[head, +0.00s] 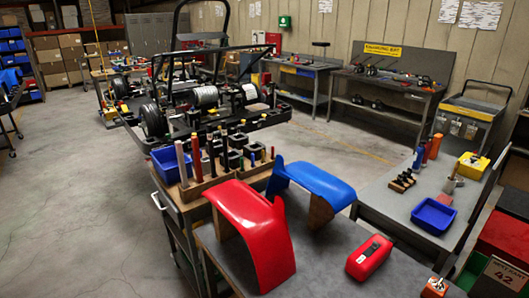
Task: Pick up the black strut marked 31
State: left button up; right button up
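Several dark upright parts (214,150) stand in a wooden rack (222,180) on a cart in the middle of the head view, among red, grey and blue cylinders. I cannot read a 31 on any part, so I cannot tell which is the black strut. A sign at the bottom right (503,275) seems to read "next part 42". Neither of my grippers is in view.
A red fender (262,235) and a blue fender (318,183) rest in front of the rack. A red case (369,258) lies on the grey front table (325,262). A side table holds a blue tray (433,216). A kart frame (205,100) stands behind. The left floor is clear.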

aim_at(224, 137)
jog(key=i+j+z, duration=0.1)
jog(key=j+z, duration=0.45)
jog(key=z, duration=0.15)
jog(key=i+j+z, duration=0.1)
jog(key=j+z, duration=0.4)
jog(key=j, duration=0.35)
jog(key=k+j+z, duration=0.2)
jog(key=j, duration=0.35)
jog(key=i, duration=0.1)
